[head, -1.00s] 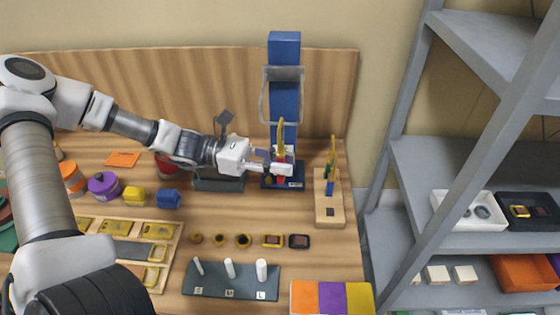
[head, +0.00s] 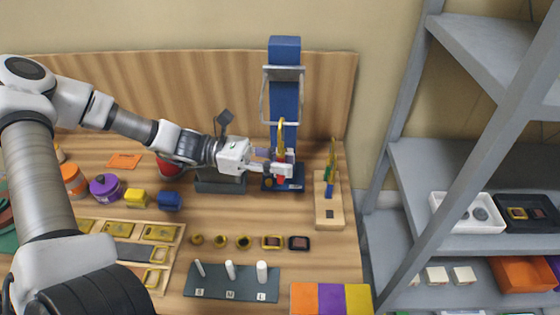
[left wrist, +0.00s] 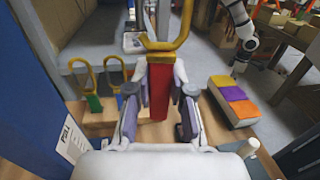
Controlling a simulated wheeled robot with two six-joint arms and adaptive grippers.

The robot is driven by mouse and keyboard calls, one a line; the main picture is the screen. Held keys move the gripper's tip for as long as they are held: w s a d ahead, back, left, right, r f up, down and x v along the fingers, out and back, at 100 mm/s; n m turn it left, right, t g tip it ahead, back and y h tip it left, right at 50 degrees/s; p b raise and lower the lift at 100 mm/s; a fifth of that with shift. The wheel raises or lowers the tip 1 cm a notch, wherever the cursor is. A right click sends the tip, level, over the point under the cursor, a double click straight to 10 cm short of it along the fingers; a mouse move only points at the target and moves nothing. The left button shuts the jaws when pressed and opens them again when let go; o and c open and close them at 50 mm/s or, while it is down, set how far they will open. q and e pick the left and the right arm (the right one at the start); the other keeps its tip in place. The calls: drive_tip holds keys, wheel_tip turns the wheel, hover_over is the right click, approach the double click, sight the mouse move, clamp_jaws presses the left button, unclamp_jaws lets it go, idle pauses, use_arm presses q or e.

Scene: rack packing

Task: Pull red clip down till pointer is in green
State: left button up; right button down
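A red clip (left wrist: 159,92) hangs below a yellow hook (left wrist: 165,45) in the left wrist view. In the head view the hook (head: 281,133) is in front of a tall blue stand (head: 284,100) with a grey frame around its upper part. My left gripper (left wrist: 160,85) has a finger on each side of the clip, and its pads appear to press on it. The same gripper shows in the head view (head: 283,166) and partly covers the clip. A pointer and a green zone cannot be made out.
A wooden stand (head: 329,210) with yellow-looped clips is close on the right. An orange, purple and yellow block (head: 332,299) lies at the front. A dark peg plate (head: 231,283) and several small parts lie in front of my arm. Grey shelves (head: 440,160) stand at the right.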

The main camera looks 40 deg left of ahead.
sight(279, 122)
use_arm(q)
drive_tip(key=o, duration=0.4)
drive_tip(key=shift+r, duration=0.1)
wheel_tip(279, 122, up, 10)
drive_tip(key=shift+f, duration=0.1)
